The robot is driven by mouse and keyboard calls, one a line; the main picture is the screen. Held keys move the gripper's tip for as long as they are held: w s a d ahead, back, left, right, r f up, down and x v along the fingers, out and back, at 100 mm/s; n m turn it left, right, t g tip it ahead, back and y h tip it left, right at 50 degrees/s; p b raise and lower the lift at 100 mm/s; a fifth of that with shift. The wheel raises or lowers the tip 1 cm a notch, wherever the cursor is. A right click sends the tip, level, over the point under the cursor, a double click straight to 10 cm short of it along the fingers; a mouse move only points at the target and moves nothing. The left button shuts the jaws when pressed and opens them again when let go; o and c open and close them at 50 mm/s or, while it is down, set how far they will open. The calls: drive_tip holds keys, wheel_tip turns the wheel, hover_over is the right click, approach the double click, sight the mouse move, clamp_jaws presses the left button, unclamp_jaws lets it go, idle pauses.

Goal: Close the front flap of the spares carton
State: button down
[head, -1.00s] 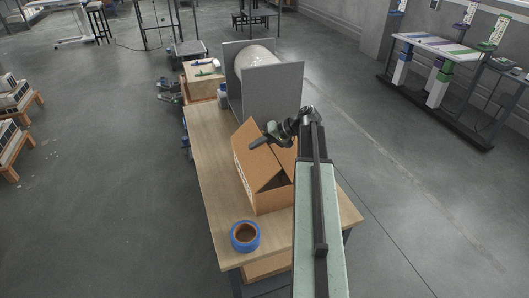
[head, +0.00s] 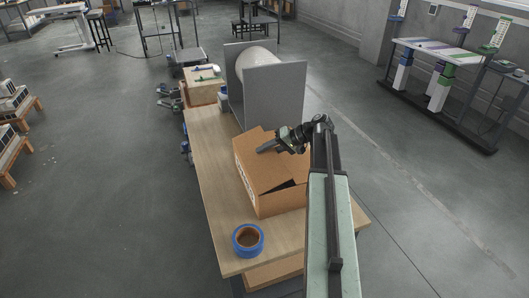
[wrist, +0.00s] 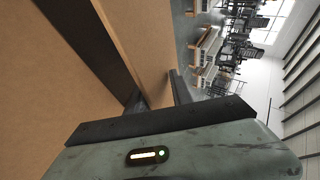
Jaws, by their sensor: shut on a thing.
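The brown cardboard carton (head: 273,202) stands on the wooden table. Its top panels (head: 263,170) lie nearly flat over the opening, with a narrow dark gap showing near the front right edge. My gripper (head: 266,148) is at the far part of the carton's top, with the arm coming in from the right. In the wrist view, brown cardboard (wrist: 152,65) fills the left and middle, and my gripper's dark fingers (wrist: 158,98) are shut on a cardboard flap. The exact edge between the fingertips is partly hidden.
A blue tape roll (head: 248,240) lies on the table (head: 205,165) near its front left corner. A grey upright panel (head: 275,97) with a pale cylinder (head: 258,58) stands just behind the carton. The table's left strip is clear.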

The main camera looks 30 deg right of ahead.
drive_tip(key=shift+a+f, duration=0.25)
drive_tip(key=shift+a, duration=0.05)
drive_tip(key=c, duration=1.6)
unclamp_jaws()
drive_tip(key=shift+w+a+f, duration=0.1)
drive_tip(key=shift+w+f, duration=0.05)
drive_tip(key=shift+d+r+p, duration=0.3)
drive_tip(key=shift+d+r, duration=0.05)
drive_tip(key=p+v, duration=0.4)
drive_tip(key=v, duration=0.3)
drive_tip(key=shift+a+r, duration=0.1)
